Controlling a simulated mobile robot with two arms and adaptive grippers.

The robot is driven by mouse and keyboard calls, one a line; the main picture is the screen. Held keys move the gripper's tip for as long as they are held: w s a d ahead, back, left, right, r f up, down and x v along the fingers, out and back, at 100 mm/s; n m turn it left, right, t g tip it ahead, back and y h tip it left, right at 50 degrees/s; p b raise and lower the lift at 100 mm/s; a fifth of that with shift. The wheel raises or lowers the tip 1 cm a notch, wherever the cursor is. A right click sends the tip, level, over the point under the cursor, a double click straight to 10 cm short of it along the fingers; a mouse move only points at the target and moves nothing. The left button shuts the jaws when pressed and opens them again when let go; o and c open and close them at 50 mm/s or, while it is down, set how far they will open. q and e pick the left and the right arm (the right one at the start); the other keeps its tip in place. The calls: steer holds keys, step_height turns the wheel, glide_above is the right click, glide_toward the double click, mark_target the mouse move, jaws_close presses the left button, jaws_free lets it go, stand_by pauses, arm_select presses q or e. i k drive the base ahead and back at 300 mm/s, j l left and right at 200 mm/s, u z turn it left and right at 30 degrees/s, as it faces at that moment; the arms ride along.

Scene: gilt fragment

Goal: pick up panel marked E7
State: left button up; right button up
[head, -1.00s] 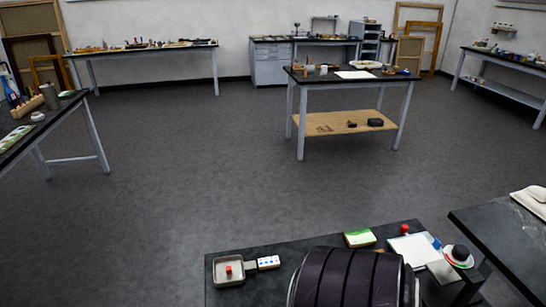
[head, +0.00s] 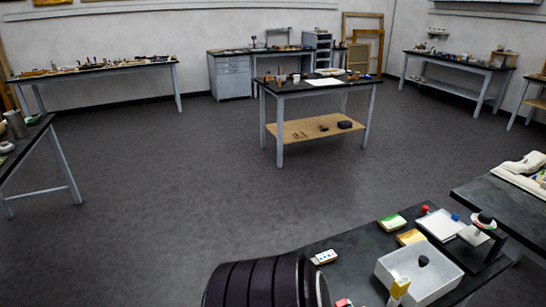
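I cannot make out any panel marked E7 in the head view. Framed panels (head: 366,58) lean against the back wall, too small to read any mark. Small dark marks or items that I cannot read lie on the wooden lower shelf (head: 285,131) of the centre table (head: 292,88). Neither of my grippers is in view.
A near table (head: 340,247) holds a white bin (head: 432,286), a white sheet (head: 436,225) and small items. A dark table (head: 500,200) stands at right. Other tables line the walls, including a long one (head: 100,70). The grey floor between is clear.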

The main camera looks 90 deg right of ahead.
mark_target(410, 237)
steer(key=i+l+z, duration=0.15)
steer(key=i+z, duration=0.45)
steer(key=z, duration=0.15)
steer(key=i+z, duration=0.4)
steer(key=i+j+z, duration=0.15)
steer(key=z, duration=0.25)
steer(key=i+l+z, duration=0.15)
steer(key=i+z, duration=0.3)
steer(key=i, duration=0.2)
steer(key=i+z, duration=0.45)
steer(key=i, duration=0.2)
steer(key=i+j+z, duration=0.35)
steer(key=i+z, duration=0.15)
steer(key=i, duration=0.15)
steer(key=i+l+z, duration=0.15)
steer(key=z, duration=0.3)
steer(key=i+z, duration=0.3)
steer(key=z, duration=0.15)
steer(key=i+z, duration=0.25)
steer(key=z, duration=0.2)
steer(key=i+j+z, duration=0.15)
steer(key=z, duration=0.3)
steer(key=i+j+z, duration=0.2)
steer(key=z, duration=0.25)
steer(key=i+j, duration=0.05)
